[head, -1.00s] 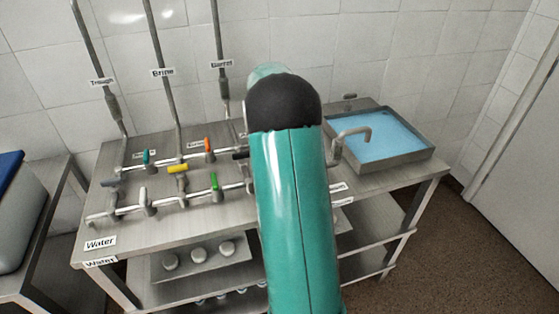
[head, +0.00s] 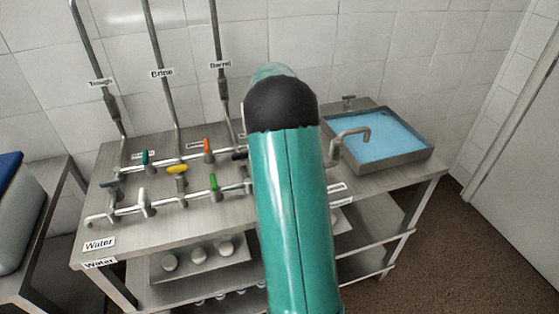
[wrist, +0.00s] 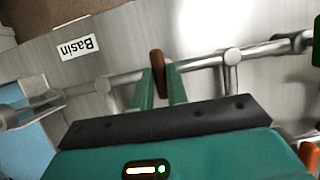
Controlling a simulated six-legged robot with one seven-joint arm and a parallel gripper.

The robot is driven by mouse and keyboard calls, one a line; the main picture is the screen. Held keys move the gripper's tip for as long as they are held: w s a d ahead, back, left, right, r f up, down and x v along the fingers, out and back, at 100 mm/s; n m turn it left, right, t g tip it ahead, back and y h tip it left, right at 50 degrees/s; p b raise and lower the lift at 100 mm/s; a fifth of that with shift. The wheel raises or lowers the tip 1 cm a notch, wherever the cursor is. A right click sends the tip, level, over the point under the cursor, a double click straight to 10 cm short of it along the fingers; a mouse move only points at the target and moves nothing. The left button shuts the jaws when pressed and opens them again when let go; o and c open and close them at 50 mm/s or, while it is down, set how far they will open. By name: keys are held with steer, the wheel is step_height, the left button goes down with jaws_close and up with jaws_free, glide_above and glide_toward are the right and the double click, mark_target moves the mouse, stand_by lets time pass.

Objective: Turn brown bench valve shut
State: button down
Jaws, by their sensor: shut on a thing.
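The brown valve handle (wrist: 158,74) shows in the wrist view, on a metal pipe over the bench top. My gripper (wrist: 160,88) has its two green fingers on either side of this handle and is shut on it. The handle stands across the line of the pipe in this view, though its exact angle is hard to tell. In the head view my green arm hides the brown valve and my gripper.
The steel bench (head: 125,235) carries other valves with green (head: 213,183), yellow (head: 177,170) and orange (head: 208,147) handles. A basin (head: 425,160) of blue water stands at the right with a bent spout (head: 352,133). A "Basin" label (wrist: 77,47) lies near the brown valve.

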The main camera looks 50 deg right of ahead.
steer(key=c, duration=1.4)
jaws_free()
steer(key=v, duration=1.4)
steer(key=shift+s, duration=0.1)
